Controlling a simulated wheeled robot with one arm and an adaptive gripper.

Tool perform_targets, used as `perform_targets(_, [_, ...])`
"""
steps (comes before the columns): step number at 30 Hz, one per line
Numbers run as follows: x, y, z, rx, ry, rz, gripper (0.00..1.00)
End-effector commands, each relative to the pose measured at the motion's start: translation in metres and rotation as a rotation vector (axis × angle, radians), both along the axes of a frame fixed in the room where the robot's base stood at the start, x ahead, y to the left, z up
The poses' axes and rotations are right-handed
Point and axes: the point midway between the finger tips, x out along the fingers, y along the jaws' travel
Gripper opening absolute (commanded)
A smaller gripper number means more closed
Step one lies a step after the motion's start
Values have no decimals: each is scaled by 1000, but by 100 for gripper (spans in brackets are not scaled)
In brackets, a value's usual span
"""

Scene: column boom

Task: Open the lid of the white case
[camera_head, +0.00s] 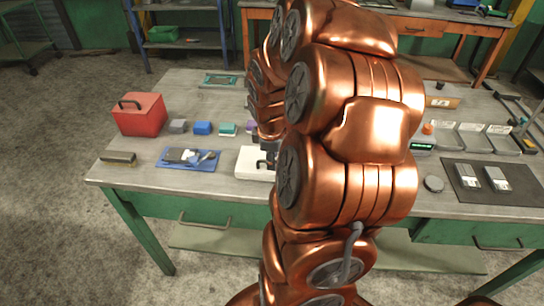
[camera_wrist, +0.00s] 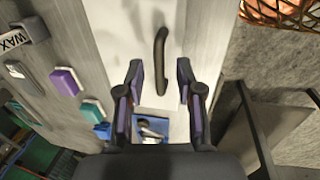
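The white case (camera_head: 250,170) sits on the workbench near its front edge, partly hidden behind my copper arm in the head view. In the wrist view the white case (camera_wrist: 198,35) fills the upper middle, with a dark curved handle (camera_wrist: 160,60) on it. Its lid looks shut. My gripper (camera_wrist: 158,80) is open and empty. Its two fingers point toward the case, one to each side of the handle's line; whether they touch it I cannot tell. In the head view the gripper is mostly hidden by the arm.
A blue tray with tools (camera_head: 204,166) lies left of the case. A red box (camera_head: 140,115) with a dark handle stands further left. Small coloured blocks, including a blue one (camera_head: 202,128), line up behind. A dark mat (camera_head: 478,195) lies at the right.

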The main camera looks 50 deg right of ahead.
Motion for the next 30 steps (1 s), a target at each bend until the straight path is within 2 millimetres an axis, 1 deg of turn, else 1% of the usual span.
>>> perform_targets(1, [0, 0, 0, 0, 0, 0, 33])
perform_targets(9, [0, 0, 0, 0, 0, 0, 5])
perform_targets(11, [0, 0, 0, 0, 0, 0, 0])
perform_targets(30, [1, 0, 1, 4, 3, 1, 0])
